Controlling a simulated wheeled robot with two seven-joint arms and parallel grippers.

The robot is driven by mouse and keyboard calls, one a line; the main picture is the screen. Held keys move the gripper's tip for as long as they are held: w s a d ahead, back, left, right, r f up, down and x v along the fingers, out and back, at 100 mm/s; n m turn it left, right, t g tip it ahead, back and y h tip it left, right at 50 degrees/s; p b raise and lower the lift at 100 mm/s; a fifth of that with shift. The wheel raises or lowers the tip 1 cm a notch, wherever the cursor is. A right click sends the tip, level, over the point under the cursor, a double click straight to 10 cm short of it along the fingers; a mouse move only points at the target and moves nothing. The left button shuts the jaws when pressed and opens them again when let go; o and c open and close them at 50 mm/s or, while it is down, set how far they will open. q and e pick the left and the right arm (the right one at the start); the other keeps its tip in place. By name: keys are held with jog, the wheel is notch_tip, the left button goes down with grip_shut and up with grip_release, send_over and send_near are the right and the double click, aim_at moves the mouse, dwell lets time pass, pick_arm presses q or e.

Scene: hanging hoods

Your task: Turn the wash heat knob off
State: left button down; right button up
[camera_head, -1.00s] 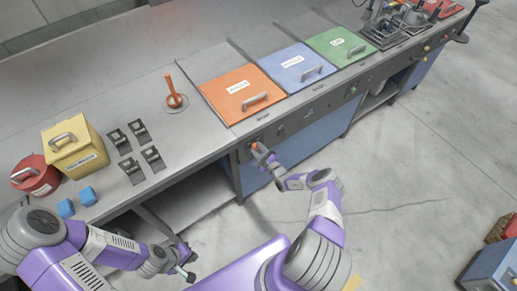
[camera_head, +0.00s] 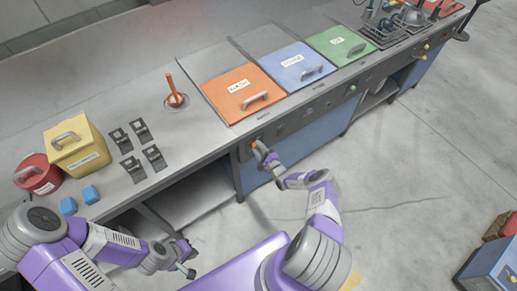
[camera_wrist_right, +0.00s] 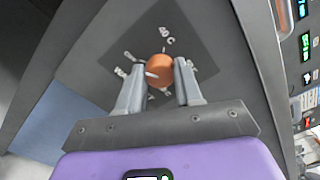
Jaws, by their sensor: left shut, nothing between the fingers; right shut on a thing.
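A short white mark shows on the knob's lower left. My right gripper (camera_wrist_right: 160,78) has one finger on each side of the knob and is shut on it. In the head view, my right gripper (camera_head: 259,149) is at the counter's front panel below the orange lid (camera_head: 225,83), and the knob is mostly hidden. My left gripper (camera_head: 190,272) is shut and empty, low in front of the counter and away from it.
Blue (camera_head: 290,60) and green (camera_head: 333,38) lids lie right of the orange lid. A yellow box (camera_head: 80,155), a red pot (camera_head: 37,187) and blue blocks (camera_head: 90,194) stand on the counter's left. Lit displays (camera_wrist_right: 305,45) show at the wrist view's right. Floor in front is open.

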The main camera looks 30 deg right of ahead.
jog(key=o, duration=1)
jog(key=shift+o, duration=0.2)
jog(key=shift+s, duration=0.1)
jog(key=s+p, duration=0.1)
jog(key=s, duration=0.6)
jog(key=shift+s+d+p, duration=0.2)
jog(key=shift+d+p, duration=0.05)
jog(key=shift+p, duration=0.05)
